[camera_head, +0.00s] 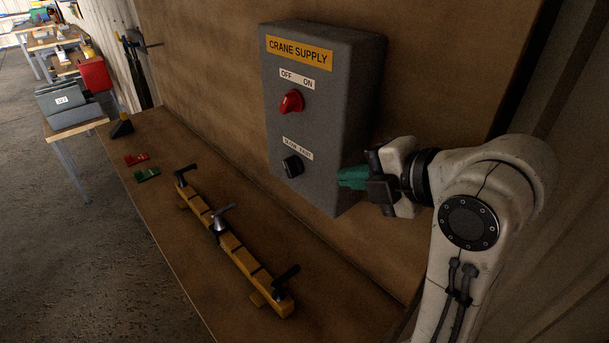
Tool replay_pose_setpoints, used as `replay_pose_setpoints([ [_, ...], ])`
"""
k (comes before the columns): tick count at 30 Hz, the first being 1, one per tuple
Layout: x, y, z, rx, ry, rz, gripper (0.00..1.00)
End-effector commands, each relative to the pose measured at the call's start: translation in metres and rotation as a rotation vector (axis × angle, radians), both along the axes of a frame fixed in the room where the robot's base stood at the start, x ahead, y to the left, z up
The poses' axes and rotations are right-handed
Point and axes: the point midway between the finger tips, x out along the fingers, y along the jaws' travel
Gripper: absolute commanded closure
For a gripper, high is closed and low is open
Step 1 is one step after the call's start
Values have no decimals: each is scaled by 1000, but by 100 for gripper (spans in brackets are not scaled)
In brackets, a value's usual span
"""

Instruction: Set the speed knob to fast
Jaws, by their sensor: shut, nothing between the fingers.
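The grey crane supply box (345,110) is fixed to the brown back board, with a yellow "CRANE SUPPLY" label at its top. The black speed knob (292,167) sits low on its front face, under a small white label reading "SLOW FAST" (297,148). The way the knob points is hard to make out. A red knob (291,101) sits above it under an "OFF ON" label. My gripper (345,178), with green fingertips, is shut and empty. It is at the right side of the box, to the right of the speed knob and apart from it.
A yellow bar with several black and grey handles (236,255) lies on the brown bench below the box. Red (136,159) and green (146,174) pieces lie at the bench's left. The space before the box's front face is clear.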

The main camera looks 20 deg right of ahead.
Motion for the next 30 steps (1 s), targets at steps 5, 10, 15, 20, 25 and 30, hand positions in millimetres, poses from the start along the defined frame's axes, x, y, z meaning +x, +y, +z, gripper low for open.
replay_pose_setpoints([
  [5, 6, 2, -6, 1, 1, -1, 100],
  [10, 26, 8, -18, 1, 4, 0, 100],
  [15, 54, 18, -33, 2, 6, 0, 100],
  [20, 79, 26, -48, 2, 7, 0, 100],
  [25, 100, 33, -61, 1, 4, 0, 100],
  [30, 112, 36, -68, 1, 3, -2, 100],
])
